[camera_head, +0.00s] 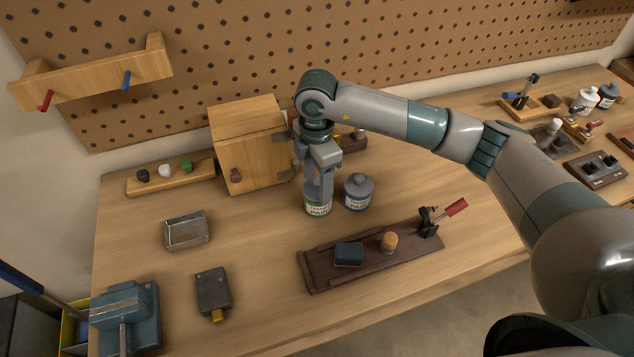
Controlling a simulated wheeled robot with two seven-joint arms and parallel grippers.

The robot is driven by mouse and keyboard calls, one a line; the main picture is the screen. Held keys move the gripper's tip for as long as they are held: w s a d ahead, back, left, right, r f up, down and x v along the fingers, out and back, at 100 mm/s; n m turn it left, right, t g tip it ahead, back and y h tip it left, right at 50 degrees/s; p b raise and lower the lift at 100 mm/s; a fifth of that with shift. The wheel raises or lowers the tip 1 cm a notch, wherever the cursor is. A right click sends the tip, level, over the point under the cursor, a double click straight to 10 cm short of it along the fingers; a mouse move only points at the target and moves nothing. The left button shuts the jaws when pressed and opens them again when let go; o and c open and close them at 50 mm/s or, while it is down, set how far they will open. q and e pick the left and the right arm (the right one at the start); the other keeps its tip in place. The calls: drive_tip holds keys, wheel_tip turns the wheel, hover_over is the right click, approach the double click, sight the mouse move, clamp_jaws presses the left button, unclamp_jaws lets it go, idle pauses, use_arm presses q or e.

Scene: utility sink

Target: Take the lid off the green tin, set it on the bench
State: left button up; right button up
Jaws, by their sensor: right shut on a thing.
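The green tin (318,208), with a white paint label, stands upright on the wooden bench (255,240) in front of the wooden cabinet. My right gripper (318,180) points straight down over the tin, its fingers at the tin's top. It is shut on the lid there, which the fingers mostly hide. I cannot tell whether the lid is still seated on the tin. My left gripper is not in view.
The wooden cabinet (240,150) stands behind the tin. A dark wooden board (325,280) with a blue block and a red-handled clamp lies in front. A metal tray (187,231) and a blue vise (125,310) are at left. Bench between tray and tin is clear.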

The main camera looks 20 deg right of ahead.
drive_tip(key=shift+r, duration=0.25)
drive_tip(key=r+b, duration=0.2)
drive_tip(key=r, duration=0.1)
drive_tip(key=shift+d+r, duration=0.1)
drive_tip(key=shift+d, duration=0.3)
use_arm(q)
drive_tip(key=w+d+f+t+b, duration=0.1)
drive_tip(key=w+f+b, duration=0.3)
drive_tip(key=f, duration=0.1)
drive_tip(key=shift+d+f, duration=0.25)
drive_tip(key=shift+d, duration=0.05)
use_arm(e)
drive_tip(key=s+d+r, duration=0.3)
drive_tip(key=d+r, duration=0.3)
drive_tip(key=d, duration=0.4)
drive_tip(key=shift+d+r, duration=0.25)
drive_tip(key=shift+r, duration=0.15)
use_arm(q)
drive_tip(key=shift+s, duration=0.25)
